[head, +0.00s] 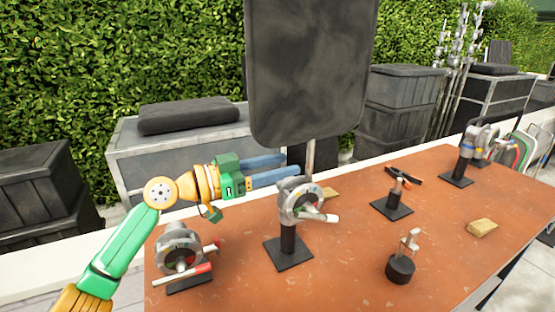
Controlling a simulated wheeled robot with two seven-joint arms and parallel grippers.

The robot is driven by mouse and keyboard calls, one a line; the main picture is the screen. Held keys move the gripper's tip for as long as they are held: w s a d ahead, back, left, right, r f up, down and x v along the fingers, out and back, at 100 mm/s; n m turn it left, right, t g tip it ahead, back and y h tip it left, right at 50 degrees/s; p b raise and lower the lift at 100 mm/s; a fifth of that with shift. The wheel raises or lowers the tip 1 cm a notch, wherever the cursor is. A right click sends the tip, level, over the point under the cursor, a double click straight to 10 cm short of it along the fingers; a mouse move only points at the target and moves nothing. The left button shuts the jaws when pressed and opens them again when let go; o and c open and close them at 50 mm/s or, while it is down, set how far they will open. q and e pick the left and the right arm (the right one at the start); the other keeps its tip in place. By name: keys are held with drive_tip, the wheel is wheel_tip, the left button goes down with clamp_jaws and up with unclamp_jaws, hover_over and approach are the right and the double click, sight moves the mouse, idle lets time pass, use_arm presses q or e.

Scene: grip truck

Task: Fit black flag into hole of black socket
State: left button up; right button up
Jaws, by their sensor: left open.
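The black flag (310,72) is a large dark panel standing upright, slightly tilted, at top centre. Its thin metal rod (311,156) runs down from the lower edge toward a grey metal clamp head (297,198) with a white handle. The head sits on a black post with a square black base (288,252), which looks like the black socket. I cannot tell whether the rod's end is in the hole or behind the head. My left gripper (292,167) has blue fingers, apart and empty, pointing right, just left of the rod. My right gripper is not in view.
On the brown table (345,275), another clamp head with a red handle (180,262) stands at left. Smaller stands (392,205) (401,268), a wooden block (482,228) and another clamp stand (458,168) are at right. Grey cases and a hedge are behind.

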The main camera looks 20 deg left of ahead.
sight(310, 158)
use_arm(q)
drive_tip(key=p+x, duration=0.1)
drive_tip(key=x, duration=0.5)
drive_tip(key=shift+w+d, duration=0.4)
drive_tip(key=shift+d, duration=0.05)
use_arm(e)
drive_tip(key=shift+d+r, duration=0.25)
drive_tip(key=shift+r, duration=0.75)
use_arm(q)
clamp_jaws()
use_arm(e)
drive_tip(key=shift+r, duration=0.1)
